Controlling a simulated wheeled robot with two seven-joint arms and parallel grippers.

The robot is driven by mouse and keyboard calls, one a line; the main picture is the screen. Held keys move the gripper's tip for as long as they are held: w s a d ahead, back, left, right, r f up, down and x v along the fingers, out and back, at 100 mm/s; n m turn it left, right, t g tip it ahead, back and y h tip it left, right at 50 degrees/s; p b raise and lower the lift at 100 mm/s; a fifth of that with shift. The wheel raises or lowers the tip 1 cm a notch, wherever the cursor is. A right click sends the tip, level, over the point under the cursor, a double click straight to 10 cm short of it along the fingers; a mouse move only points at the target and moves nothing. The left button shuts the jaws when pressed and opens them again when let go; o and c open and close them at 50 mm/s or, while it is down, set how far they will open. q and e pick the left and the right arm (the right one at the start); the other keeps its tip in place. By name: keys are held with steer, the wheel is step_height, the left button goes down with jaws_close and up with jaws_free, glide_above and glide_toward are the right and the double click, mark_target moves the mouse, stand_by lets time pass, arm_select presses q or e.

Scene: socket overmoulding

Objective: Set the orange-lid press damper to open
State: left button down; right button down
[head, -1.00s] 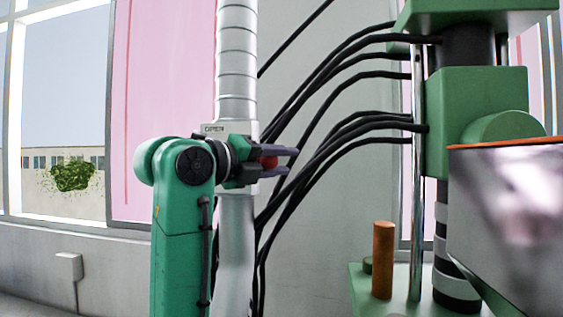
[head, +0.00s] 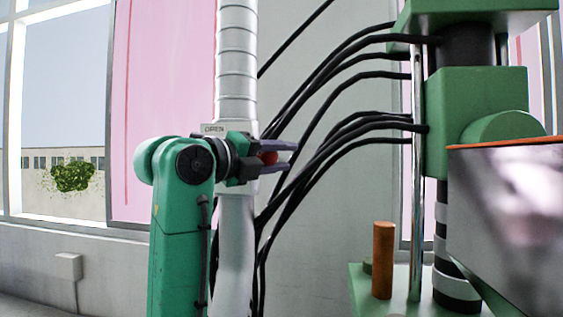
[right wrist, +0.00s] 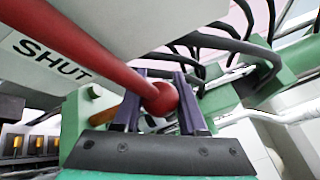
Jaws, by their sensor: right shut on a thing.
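My right gripper (head: 290,158) is in front of the silver damper duct (head: 237,60), with its fingers pointing right. It is shut on the red ball knob (head: 269,158) of the damper lever. In the right wrist view the knob (right wrist: 160,98) sits between the two dark fingers, and the red lever (right wrist: 75,45) runs up left from it. A "SHUT" label (right wrist: 50,58) is on the pale surface beside the lever. An "OPEN" label (head: 213,128) shows on the duct in the head view, just above the gripper. My left gripper is out of view.
Several black hoses (head: 330,100) arch from the green press (head: 475,95) past the duct, close to the gripper. An orange post (head: 383,260) stands on the press base. A grey box with an orange top edge (head: 510,200) fills the lower right.

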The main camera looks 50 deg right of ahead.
step_height(320, 180, up, 7)
steer(key=w+a+n+t+h, duration=0.1)
steer(key=w+n+h, duration=0.1)
steer(key=n, duration=0.4)
steer(key=shift+t+h, duration=0.3)
steer(key=shift+h, duration=0.5)
steer(key=shift+c, duration=2.3)
jaws_free()
steer(key=b+v, duration=0.5)
steer(key=v, duration=0.9)
steer(key=shift+a, duration=0.3)
